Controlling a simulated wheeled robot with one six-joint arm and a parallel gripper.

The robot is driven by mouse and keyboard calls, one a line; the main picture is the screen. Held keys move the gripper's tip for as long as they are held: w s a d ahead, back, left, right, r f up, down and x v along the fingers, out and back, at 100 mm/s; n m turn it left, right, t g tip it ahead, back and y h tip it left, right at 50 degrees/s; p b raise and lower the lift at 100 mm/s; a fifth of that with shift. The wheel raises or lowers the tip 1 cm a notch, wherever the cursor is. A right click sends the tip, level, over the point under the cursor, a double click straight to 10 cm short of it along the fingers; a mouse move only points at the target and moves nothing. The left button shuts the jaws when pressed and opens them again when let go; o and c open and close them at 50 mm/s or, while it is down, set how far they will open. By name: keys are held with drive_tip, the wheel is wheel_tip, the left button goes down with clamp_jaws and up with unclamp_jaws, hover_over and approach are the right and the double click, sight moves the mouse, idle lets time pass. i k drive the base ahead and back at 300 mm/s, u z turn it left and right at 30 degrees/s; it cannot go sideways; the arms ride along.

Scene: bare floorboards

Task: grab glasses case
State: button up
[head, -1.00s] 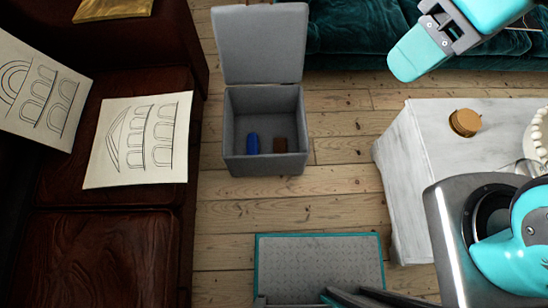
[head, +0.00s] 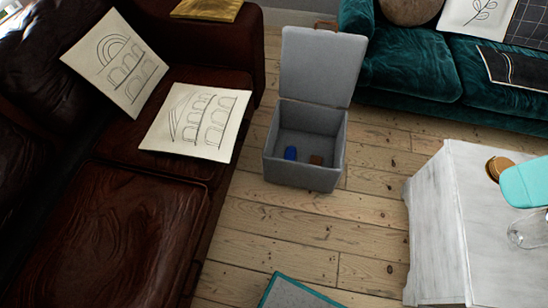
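A grey storage box (head: 303,172) stands open on the floor, its lid raised at the back. Inside on its bottom lie a small blue rounded object (head: 290,153) and a small brown object (head: 316,160), side by side. The blue one may be the glasses case, but it is too small to be sure.
A brown leather sofa (head: 110,215) with sketched cushions is close on the box's left. A green velvet sofa (head: 420,75) stands behind right. A white table (head: 455,215) with wooden coasters (head: 497,166) and a glass jar (head: 528,232) is at right. Floorboards between are clear.

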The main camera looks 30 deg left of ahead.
sight(290, 152)
drive_tip(key=u, duration=0.75)
drive_tip(key=i, duration=1.4)
drive_tip(key=z, duration=0.2)
